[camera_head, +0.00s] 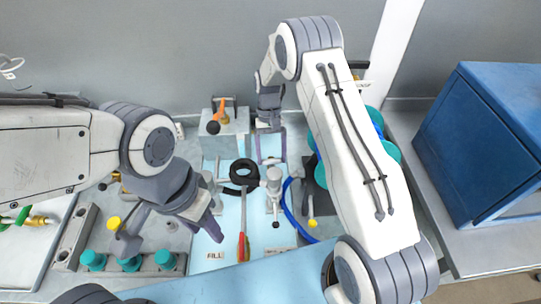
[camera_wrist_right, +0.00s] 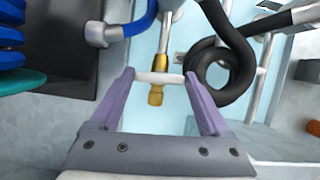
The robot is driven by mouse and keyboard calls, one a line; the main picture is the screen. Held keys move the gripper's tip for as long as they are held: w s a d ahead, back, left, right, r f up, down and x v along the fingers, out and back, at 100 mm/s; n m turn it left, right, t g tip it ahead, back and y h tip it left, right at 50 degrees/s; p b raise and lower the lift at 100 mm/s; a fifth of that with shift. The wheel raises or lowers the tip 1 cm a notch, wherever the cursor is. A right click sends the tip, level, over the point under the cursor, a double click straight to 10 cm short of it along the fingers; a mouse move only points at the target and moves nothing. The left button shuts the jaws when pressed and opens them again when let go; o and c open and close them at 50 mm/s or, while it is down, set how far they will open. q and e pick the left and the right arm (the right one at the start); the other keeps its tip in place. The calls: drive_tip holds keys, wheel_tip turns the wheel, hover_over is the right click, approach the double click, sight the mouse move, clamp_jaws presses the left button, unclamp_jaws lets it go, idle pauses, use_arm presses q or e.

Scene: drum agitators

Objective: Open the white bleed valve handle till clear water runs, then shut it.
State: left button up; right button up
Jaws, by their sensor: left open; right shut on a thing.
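The white bleed valve handle (camera_wrist_right: 159,77) is a short white bar over a brass valve body (camera_wrist_right: 155,94) in the right wrist view. My right gripper (camera_wrist_right: 158,74) has its two purple fingers at the bar's ends and is shut on it. In the head view my right gripper (camera_head: 271,160) points down near the middle of the light blue mat; the handle is too small to make out there. My left gripper (camera_head: 207,222) is open and empty, lower left, apart from the valve. I cannot make out running water or its colour.
A black hose coil (camera_head: 244,172) lies close to my right gripper; it also shows in the right wrist view (camera_wrist_right: 222,65). A blue hose (camera_head: 291,215) curves on the right. A red-handled tool (camera_head: 243,246) lies on the mat. A blue cabinet (camera_head: 485,150) stands at right.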

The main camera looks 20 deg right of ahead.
drive_tip(key=shift+w+r+m, duration=0.1)
drive_tip(key=shift+w+m, duration=0.05)
drive_tip(key=shift+m, duration=0.35)
drive_tip(key=o, duration=1.2)
drive_tip(key=shift+w+r+b, duration=0.2)
drive_tip(key=shift+r+b, duration=0.1)
drive_tip(key=shift+r, duration=0.1)
drive_tip(key=b+v, duration=0.1)
drive_tip(key=v, duration=0.3)
drive_tip(key=b+v, duration=0.1)
drive_tip(key=v, duration=0.4)
drive_tip(key=shift+d+r, duration=0.2)
drive_tip(key=shift+r, duration=0.1)
